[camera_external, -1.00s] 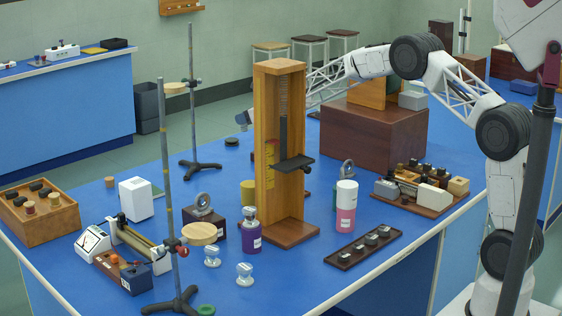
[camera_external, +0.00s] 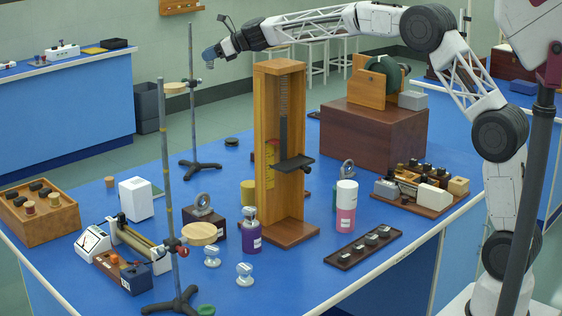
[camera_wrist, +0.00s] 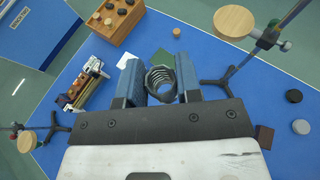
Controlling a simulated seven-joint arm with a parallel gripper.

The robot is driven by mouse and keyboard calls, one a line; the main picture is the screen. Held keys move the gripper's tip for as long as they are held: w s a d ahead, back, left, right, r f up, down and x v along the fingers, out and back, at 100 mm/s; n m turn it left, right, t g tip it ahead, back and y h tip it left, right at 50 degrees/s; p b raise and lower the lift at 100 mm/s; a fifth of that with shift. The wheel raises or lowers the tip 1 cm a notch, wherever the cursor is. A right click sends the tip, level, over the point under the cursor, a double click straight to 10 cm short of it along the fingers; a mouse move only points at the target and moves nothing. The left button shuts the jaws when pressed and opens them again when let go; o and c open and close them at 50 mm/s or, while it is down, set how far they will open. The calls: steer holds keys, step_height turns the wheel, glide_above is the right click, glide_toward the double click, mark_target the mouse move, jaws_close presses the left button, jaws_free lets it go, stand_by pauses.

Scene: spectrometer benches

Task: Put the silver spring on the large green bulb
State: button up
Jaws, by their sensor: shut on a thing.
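My gripper (camera_external: 209,55) is high above the back of the blue table, left of the tall wooden scale stand. In the wrist view my gripper (camera_wrist: 161,88) is shut on a silver-grey coil, the spring (camera_wrist: 161,81), held between its two blue fingers. The spring's open end faces away from the wrist, and its coils look greenish. A dark green rounded thing (camera_external: 385,73) sits in a wooden holder on a brown box at the back right; I cannot tell whether it is the large green bulb. The spring is well apart from it.
The tall wooden scale stand (camera_external: 266,160) rises mid-table. Two rod stands hold wooden discs, front (camera_external: 200,233) and back (camera_external: 174,88). Several bottles and weights, an instrument (camera_external: 124,240) and a peg box (camera_external: 40,212) crowd the table. The space around my gripper is free.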

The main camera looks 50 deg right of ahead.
steer(key=s+a+r+n+g+y, duration=0.25)
steer(key=s+a+r, duration=0.35)
steer(key=a+r, duration=0.3)
steer(key=s+a+n+g+y, duration=0.2)
steer(key=s+a+n+g, duration=0.3)
steer(key=s+a, duration=1.25)
steer(key=s+a+f+n+g, duration=0.1)
steer(key=s+a+f, duration=0.6)
steer(key=s+f, duration=0.4)
steer(key=s+a+f+n+g, duration=0.2)
steer(key=s+a+f, duration=0.5)
steer(key=s+f, duration=0.4)
steer(key=s+f+n+g, duration=0.1)
steer(key=s+f, duration=2)
steer(key=s, duration=0.2)
steer(key=shift+d+f, duration=0.3)
steer(key=shift+g+y, duration=0.25)
